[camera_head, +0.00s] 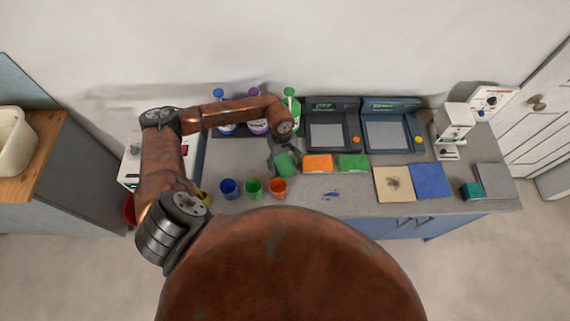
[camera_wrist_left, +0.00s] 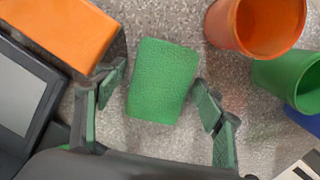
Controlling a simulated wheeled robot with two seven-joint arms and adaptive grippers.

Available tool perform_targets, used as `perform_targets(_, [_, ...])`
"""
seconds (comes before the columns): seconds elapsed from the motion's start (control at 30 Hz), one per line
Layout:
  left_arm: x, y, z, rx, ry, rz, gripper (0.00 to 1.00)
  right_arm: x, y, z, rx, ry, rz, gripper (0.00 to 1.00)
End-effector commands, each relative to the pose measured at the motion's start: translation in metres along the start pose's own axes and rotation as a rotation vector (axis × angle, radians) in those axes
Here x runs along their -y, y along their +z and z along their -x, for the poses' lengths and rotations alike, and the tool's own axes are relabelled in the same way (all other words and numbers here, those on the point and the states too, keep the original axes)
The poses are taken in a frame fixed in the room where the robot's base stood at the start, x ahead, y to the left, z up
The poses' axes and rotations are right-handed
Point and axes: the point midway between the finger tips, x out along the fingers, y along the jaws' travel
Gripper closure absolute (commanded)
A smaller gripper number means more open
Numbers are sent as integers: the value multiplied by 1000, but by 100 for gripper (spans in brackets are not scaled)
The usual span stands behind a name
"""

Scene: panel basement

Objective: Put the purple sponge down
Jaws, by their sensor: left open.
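No purple sponge shows in either view. A green sponge-like block (camera_wrist_left: 162,80) lies on the speckled grey counter between the spread fingers of my left gripper (camera_wrist_left: 158,84). Gaps show between the block and both fingers, so the gripper is open and not holding it. In the head view, the same block (camera_head: 287,165) shows under my left gripper (camera_head: 281,158), left of an orange block (camera_head: 317,166). A teal sponge-like block (camera_head: 471,191) sits at the right of the counter, by a grey cloth (camera_head: 496,179). My right gripper is not in view.
Blue (camera_head: 229,188), green (camera_head: 251,187) and orange (camera_head: 277,187) cups stand in front of the gripper. Another green block (camera_head: 353,163) lies right of the orange one. Two dark devices (camera_head: 388,125) and several bottles stand behind. Bare counter (camera_head: 345,203) shows at the front.

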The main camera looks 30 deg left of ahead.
Motion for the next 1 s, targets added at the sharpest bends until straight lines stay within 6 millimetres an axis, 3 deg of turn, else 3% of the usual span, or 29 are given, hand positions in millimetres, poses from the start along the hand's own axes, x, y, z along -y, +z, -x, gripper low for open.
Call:
perform_targets(0.27, [-1,-1,13,-2,3,0,37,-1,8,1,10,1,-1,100])
perform_targets(0.7, [0,-1,100,-4,3,-1,37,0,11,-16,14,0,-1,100])
perform_targets(1.0, [0,0,123,0,1,0,37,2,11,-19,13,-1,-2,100])
